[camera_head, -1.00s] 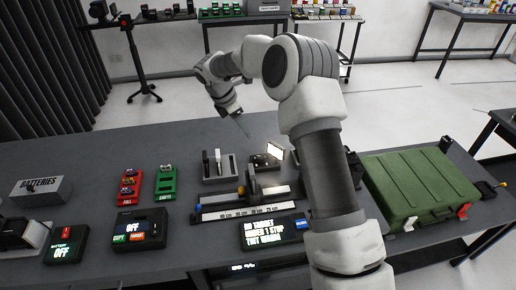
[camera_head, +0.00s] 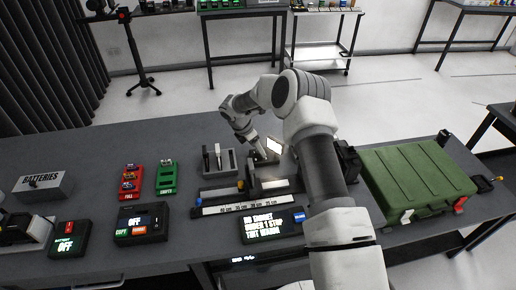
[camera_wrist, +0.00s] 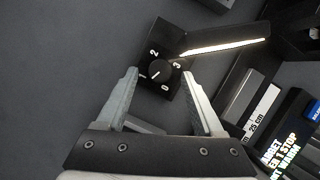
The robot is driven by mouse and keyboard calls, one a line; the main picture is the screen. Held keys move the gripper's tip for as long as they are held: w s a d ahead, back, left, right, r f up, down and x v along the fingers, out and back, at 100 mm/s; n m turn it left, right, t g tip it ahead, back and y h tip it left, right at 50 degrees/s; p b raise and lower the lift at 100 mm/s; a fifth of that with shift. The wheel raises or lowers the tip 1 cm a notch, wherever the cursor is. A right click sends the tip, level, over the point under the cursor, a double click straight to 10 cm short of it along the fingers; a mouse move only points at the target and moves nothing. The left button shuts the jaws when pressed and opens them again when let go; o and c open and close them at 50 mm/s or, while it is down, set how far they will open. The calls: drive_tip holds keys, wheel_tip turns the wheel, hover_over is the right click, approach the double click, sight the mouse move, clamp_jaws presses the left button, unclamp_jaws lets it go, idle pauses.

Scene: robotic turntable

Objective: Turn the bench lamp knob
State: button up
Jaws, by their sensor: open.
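The bench lamp's black knob (camera_wrist: 160,72) shows in the wrist view on a dark base with the marks 0, 1, 2 and 3 around it. The lamp's lit panel (camera_wrist: 225,46) extends to the right of the base; in the head view the bright panel (camera_head: 274,145) stands at the back of the bench. My gripper (camera_wrist: 158,72) is open, its two fingers pointing at the knob from either side of it in the picture. Whether they touch the knob cannot be told. In the head view my arm's end is close to the lamp and partly hides it.
A ruler rail (camera_head: 240,205) and a text display (camera_head: 270,226) lie in front of the lamp. A slotted grey holder (camera_head: 218,162) stands to its left, a green case (camera_head: 415,180) to the right. Battery trays (camera_head: 131,181) are further left.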

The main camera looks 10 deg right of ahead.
drive_tip(key=shift+w+d+f, duration=0.1)
drive_tip(key=shift+d+f, duration=0.2)
drive_tip(key=shift+f, duration=0.35)
clamp_jaws()
